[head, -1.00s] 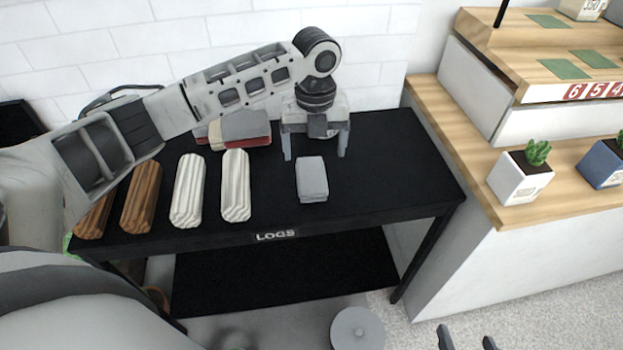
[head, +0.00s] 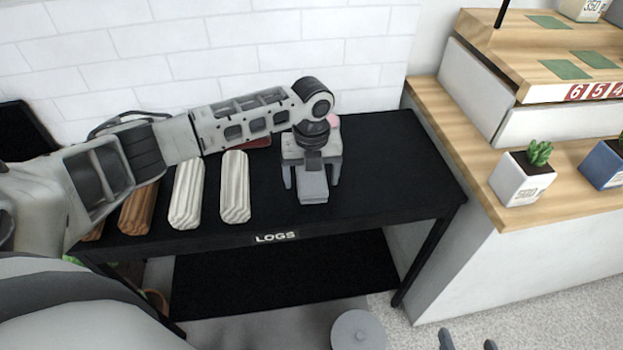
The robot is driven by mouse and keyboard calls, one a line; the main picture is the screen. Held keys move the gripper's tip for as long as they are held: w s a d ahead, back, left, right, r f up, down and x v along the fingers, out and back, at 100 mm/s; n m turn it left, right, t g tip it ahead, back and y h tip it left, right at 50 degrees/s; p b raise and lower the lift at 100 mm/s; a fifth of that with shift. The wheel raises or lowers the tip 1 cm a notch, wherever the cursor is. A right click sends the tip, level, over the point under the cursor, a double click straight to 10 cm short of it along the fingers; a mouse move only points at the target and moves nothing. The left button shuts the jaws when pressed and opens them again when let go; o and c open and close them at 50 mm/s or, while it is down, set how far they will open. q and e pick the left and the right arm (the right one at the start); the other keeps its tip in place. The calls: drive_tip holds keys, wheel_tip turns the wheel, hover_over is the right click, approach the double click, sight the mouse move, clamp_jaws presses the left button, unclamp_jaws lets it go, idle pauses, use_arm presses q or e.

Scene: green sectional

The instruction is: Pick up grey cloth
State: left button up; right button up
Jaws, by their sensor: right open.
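The grey cloth (head: 313,188) is a small folded block lying on the black table (head: 390,175), near its front edge. My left gripper (head: 310,188) points down right over the cloth, with one finger on each side of it. The fingers look apart; I cannot tell whether they touch the cloth. The gripper body hides the cloth's far part. My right gripper (head: 467,342) shows only as two separated fingertips at the bottom edge, open and far from the cloth.
White logs (head: 235,187) and brown logs (head: 138,208) lie left of the cloth. A red item (head: 258,141) is partly hidden behind my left arm. A wooden counter with potted plants (head: 526,172) stands at right. The table's right part is clear.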

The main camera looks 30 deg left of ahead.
use_arm(q)
drive_tip(key=c, duration=0.8)
drive_tip(key=shift+r, duration=0.15)
drive_tip(key=shift+r, duration=0.6)
drive_tip(key=s+d+r+p, duration=0.1)
drive_tip(key=s+d+r, duration=0.1)
drive_tip(key=s+r, duration=0.3)
drive_tip(key=s+d+r+p, duration=0.1)
drive_tip(key=s+d+r, duration=0.2)
drive_tip(key=s+r, duration=0.3)
drive_tip(key=shift+s+d+r, duration=0.25)
drive_tip(key=shift+s+r, duration=0.05)
drive_tip(key=shift+s, duration=0.65)
use_arm(e)
drive_tip(key=shift+d+r, duration=0.1)
drive_tip(key=shift+r, duration=0.35)
